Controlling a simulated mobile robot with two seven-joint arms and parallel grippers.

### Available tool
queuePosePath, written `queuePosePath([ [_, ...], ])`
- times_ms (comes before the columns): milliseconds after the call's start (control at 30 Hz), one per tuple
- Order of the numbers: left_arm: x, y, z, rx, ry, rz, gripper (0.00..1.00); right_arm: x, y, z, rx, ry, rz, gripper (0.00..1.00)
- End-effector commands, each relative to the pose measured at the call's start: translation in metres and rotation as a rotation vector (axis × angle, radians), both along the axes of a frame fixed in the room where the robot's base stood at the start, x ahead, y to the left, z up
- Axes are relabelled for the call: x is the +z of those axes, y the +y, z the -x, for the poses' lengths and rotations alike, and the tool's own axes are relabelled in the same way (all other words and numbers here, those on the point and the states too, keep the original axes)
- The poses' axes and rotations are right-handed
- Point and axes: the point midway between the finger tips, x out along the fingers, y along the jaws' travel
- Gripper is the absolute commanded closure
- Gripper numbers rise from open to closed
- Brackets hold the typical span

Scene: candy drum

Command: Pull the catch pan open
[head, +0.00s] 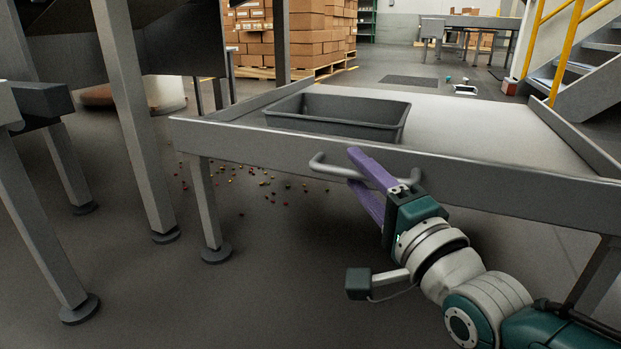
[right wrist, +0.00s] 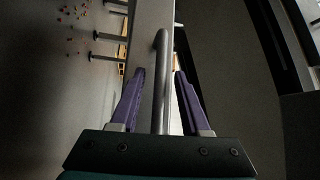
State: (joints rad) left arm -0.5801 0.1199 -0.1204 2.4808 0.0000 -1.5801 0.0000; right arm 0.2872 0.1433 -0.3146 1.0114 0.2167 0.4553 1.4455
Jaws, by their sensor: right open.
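The catch pan (head: 440,175) is a wide grey metal tray with raised edges and a bar handle (head: 335,171) on its front wall. My right gripper (head: 360,180), with purple fingers, is at the handle, one finger above the bar and one below. In the right wrist view the handle bar (right wrist: 161,75) runs between the two fingers, with a gap visible on each side, so the gripper is open around it. My left gripper is not in view.
A grey bin (head: 338,128) sits in the pan's left part. Coloured candies (head: 265,183) lie scattered on the floor under the pan. Grey legs (head: 140,130) stand at left. Yellow-railed stairs (head: 590,70) stand at back right. The floor in front of the pan is clear.

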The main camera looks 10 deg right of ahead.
Motion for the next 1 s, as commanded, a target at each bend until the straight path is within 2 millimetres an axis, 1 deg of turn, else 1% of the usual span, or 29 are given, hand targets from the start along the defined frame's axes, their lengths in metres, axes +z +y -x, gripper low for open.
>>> queuePosePath([
  [33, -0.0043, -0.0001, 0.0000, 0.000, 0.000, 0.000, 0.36, -0.0009, 0.0007, -0.0034, 0.000, -0.002, 0.000, 0.54],
  [333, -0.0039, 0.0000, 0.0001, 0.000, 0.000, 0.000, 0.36, 0.0015, 0.0013, -0.0063, 0.000, 0.001, 0.000, 0.54],
  [367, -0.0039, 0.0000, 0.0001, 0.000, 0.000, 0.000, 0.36, 0.0015, 0.0013, -0.0063, 0.000, 0.001, 0.000, 0.56],
  [700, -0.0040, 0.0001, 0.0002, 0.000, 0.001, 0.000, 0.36, 0.0014, 0.0012, -0.0060, 0.000, 0.001, 0.000, 0.94],
  [767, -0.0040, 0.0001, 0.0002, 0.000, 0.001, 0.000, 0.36, 0.0014, 0.0011, -0.0061, 0.000, 0.001, 0.000, 1.00],
  [1000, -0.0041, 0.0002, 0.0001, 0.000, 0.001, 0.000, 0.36, 0.0014, 0.0011, -0.0061, 0.000, 0.000, 0.001, 1.00],
])
